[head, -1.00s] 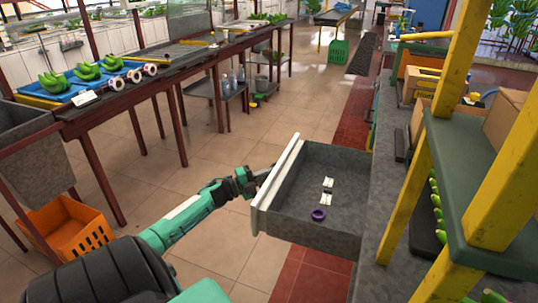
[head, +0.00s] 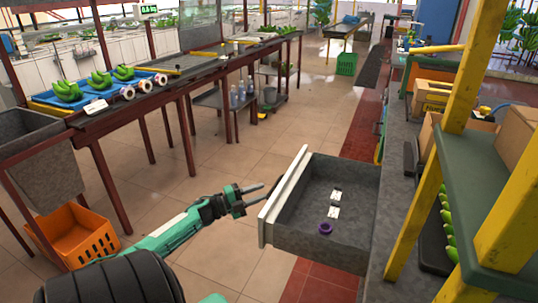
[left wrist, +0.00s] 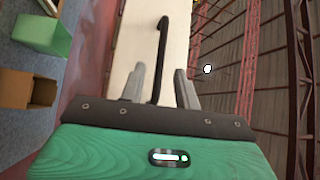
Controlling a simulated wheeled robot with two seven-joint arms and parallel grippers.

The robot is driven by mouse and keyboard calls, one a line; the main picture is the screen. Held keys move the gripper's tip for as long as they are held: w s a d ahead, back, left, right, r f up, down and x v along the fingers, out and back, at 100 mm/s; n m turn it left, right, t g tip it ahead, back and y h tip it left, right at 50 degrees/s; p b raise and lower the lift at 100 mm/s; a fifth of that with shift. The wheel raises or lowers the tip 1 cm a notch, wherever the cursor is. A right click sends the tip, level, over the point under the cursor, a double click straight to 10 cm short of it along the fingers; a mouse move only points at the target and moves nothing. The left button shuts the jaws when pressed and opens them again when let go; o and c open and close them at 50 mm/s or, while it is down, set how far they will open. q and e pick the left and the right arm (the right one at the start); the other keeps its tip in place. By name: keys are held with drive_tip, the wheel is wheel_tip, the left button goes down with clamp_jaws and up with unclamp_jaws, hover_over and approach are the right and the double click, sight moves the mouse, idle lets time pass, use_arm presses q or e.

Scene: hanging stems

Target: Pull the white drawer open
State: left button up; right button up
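The white drawer (head: 284,196) stands well out of the grey counter on the right, its grey inside showing from above. Its white front faces left, towards my left gripper (head: 252,195). In the left wrist view the white front (left wrist: 136,40) carries a long dark bar handle (left wrist: 162,45). The left fingers (left wrist: 160,88) are apart, one on each side of the handle's line, and not closed on it. In the head view a small gap shows between the fingertips and the front. My right gripper is not in view.
A purple ring (head: 325,229) and two small white pieces (head: 335,203) lie in the drawer. A yellow post (head: 425,190) rises at right. Tiled floor around the gripper is clear.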

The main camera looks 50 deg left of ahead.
use_arm(q)
drive_tip(key=v, duration=0.7)
drive_tip(key=shift+s, duration=0.1)
idle(0.4)
